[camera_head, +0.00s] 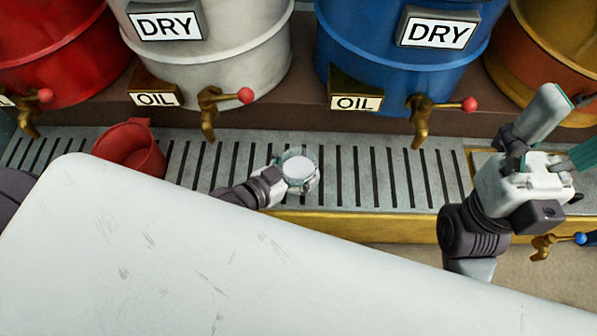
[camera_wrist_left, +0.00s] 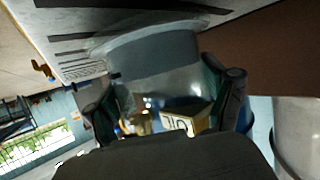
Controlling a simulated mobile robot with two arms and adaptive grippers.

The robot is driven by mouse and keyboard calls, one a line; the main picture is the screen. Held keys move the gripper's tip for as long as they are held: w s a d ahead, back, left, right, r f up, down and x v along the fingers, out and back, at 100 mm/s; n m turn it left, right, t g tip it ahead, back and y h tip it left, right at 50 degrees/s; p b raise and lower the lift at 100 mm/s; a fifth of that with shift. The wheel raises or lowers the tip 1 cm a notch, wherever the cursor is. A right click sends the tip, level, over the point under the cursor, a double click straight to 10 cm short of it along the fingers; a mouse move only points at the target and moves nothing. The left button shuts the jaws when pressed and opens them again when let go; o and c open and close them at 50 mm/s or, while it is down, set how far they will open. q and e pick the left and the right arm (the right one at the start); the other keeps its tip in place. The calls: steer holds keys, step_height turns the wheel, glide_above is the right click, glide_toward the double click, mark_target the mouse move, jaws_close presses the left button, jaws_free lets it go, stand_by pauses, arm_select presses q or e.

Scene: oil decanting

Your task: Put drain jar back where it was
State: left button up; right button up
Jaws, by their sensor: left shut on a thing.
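The drain jar (camera_head: 300,168) is a clear glass jar with a round white area showing inside it from above. It is over the slotted metal grate (camera_head: 385,180), between the white and blue drums. My left gripper (camera_head: 285,180) is shut on it from the left. In the left wrist view the jar (camera_wrist_left: 155,75) sits upside down in the picture between the two dark fingers (camera_wrist_left: 168,108). Its base is close to the grate; I cannot tell whether it touches. My right gripper (camera_head: 562,140) is open and empty at the right, above the grate's end.
A red cup (camera_head: 130,150) stands on the grate at the left. A white drum (camera_head: 215,60) and a blue drum (camera_head: 390,60) marked DRY and OIL stand behind. Their brass taps (camera_head: 209,118) and (camera_head: 420,120) overhang the grate. The grate right of the jar is clear.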

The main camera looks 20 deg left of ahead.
arm_select(q)
steer(key=shift+f, duration=0.4)
steer(key=o, duration=1.3)
steer(key=shift+f, duration=0.15)
